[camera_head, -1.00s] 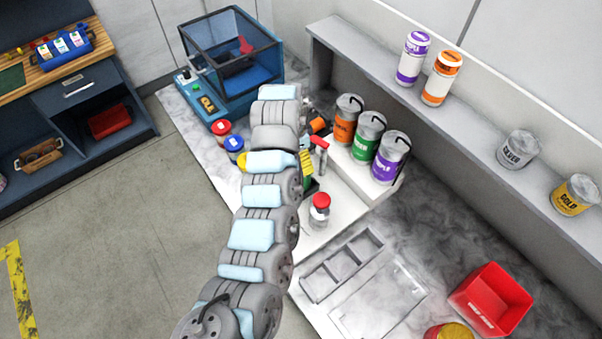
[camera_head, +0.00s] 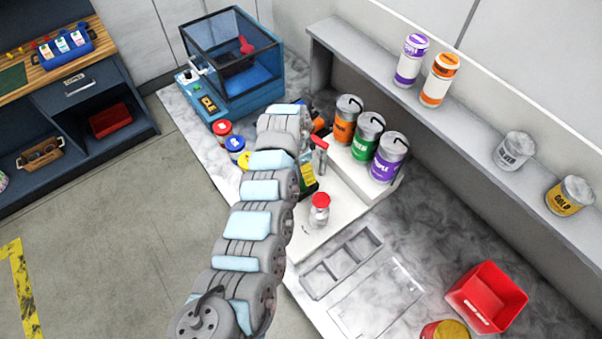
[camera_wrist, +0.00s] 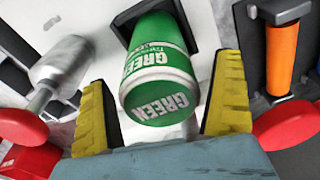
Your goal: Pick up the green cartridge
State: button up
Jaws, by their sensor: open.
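The green cartridge (camera_wrist: 158,75) with white "GREEN" lettering is in the middle of the wrist view, its labelled end facing the camera. Its far end meets a dark holder (camera_wrist: 150,12). My gripper (camera_wrist: 168,95) is open, with one yellow ribbed finger on each side of the cartridge. I cannot tell whether the fingers touch it. In the head view my arm hides the cartridge, and a yellow part of my gripper (camera_head: 307,178) shows beside the white stand.
An orange cylinder (camera_wrist: 282,58) and a grey-white, red-ended item (camera_wrist: 62,70) flank the fingers closely. In the head view, orange, green and purple cans (camera_head: 367,137) stand behind. A red-capped jar (camera_head: 320,209), an empty tray (camera_head: 342,262) and a red bin (camera_head: 487,296) lie to the front and right.

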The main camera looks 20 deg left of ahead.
jog(key=shift+f, duration=0.2)
jog(key=c, duration=1.4)
jog(key=shift+o, duration=0.2)
jog(key=shift+r, duration=0.1)
